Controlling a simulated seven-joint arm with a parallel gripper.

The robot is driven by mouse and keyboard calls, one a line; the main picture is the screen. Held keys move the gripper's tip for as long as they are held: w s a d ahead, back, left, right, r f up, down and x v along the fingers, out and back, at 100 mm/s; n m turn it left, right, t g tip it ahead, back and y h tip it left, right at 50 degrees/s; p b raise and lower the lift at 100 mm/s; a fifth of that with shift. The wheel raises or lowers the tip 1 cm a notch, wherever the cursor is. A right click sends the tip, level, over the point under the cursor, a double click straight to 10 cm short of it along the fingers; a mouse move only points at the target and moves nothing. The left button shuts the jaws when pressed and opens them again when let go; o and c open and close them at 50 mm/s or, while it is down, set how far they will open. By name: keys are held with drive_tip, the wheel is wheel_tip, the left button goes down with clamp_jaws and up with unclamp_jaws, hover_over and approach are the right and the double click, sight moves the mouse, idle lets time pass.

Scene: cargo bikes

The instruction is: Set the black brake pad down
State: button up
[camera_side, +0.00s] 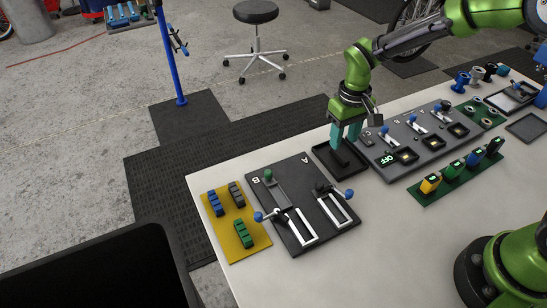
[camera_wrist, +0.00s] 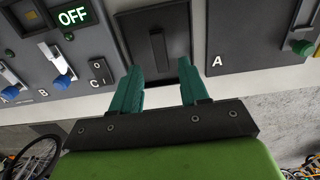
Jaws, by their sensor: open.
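The black brake pad (camera_wrist: 157,53) is a narrow dark bar in the shallow black tray (camera_wrist: 130,24). In the side view the pad (camera_side: 340,154) shows dark on dark just under my fingers, in the tray (camera_side: 357,164) at the far edge of the table. My gripper (camera_side: 345,142) points down over the tray. In the wrist view its teal fingers (camera_wrist: 160,68) stand wide apart, one to each side of the pad, with a gap on both sides. Nothing is held. The exact height of the fingertips over the tray is hard to tell.
A board marked A and B (camera_side: 292,238) with levers stands left of the tray. A grey switch panel (camera_side: 410,152) with an OFF display is close on the right. A yellow mat (camera_side: 243,216) carries blue, grey and green pads. Clear white table (camera_side: 390,240) lies in front.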

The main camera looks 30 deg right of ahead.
sight(341, 154)
drive_tip(key=s+d+r+m+t+y, duration=0.15)
drive_tip(key=s+r, duration=0.25)
drive_tip(key=r, duration=0.4)
drive_tip(key=s+d+r+t, duration=0.15)
drive_tip(key=s+r, duration=0.25)
drive_tip(key=r, duration=0.4)
drive_tip(key=s+d+r+m+t, duration=0.2)
drive_tip(key=s+t, duration=0.2)
drive_tip(key=s, duration=0.6)
drive_tip(key=shift+s+r, duration=0.25)
drive_tip(key=shift+r, duration=0.15)
